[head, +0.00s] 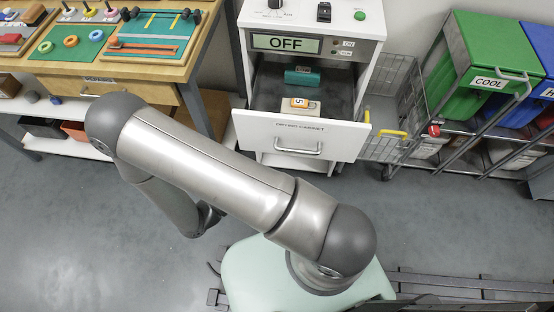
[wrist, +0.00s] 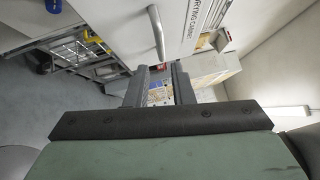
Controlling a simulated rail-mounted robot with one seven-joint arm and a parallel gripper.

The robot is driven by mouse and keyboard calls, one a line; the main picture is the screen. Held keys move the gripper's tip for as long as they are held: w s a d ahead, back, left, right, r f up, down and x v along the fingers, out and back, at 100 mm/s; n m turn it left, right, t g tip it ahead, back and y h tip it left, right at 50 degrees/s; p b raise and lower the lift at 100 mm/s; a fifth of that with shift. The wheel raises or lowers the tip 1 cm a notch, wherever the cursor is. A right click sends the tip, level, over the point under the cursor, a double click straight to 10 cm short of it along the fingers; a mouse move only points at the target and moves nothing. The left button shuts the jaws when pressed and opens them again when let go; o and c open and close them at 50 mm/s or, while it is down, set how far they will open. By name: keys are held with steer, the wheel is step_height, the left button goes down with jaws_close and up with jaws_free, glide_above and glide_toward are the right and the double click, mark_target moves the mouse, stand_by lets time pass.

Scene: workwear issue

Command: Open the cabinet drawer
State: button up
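The white cabinet (head: 312,22) stands at top centre in the head view, with an "OFF" display. Its drawer (head: 250,128) is pulled out toward me, and its dark inside shows. A teal item (head: 302,77) and a small white and orange block (head: 300,105) lie in it. The drawer's bar handle (head: 299,151) is on its front; it also shows in the wrist view (wrist: 157,32). My gripper (wrist: 159,82) is open, its two dark fingers apart with nothing held, and clear of the handle. In the head view my arm hides most of the gripper.
A wooden bench (head: 120,70) with tool trays stands at left. A wire trolley (head: 395,110) stands right of the drawer, beside a rack with a green bin (head: 497,45) and a blue bin (head: 530,50). The grey floor before the drawer is clear apart from my arm.

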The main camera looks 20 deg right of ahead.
steer(key=v, duration=0.5)
steer(key=shift+s+a, duration=0.1)
steer(key=shift+a, duration=0.3)
steer(key=s+d+r+n+g+y+p, duration=0.1)
steer(key=d+r+n+g+y+p, duration=0.1)
steer(key=d+r+n+y, duration=0.3)
steer(key=d+r+n+g+y+p, duration=0.2)
steer(key=d+r+n+y+p, duration=0.3)
steer(key=r+n+y, duration=0.9)
step_height(320, 180, up, 8)
steer(key=n, duration=1.6)
steer(key=shift+s+d+r+g, duration=0.15)
steer(key=shift+s+d+g, duration=0.15)
steer(key=shift+s+d, duration=0.1)
steer(key=shift+d, duration=0.1)
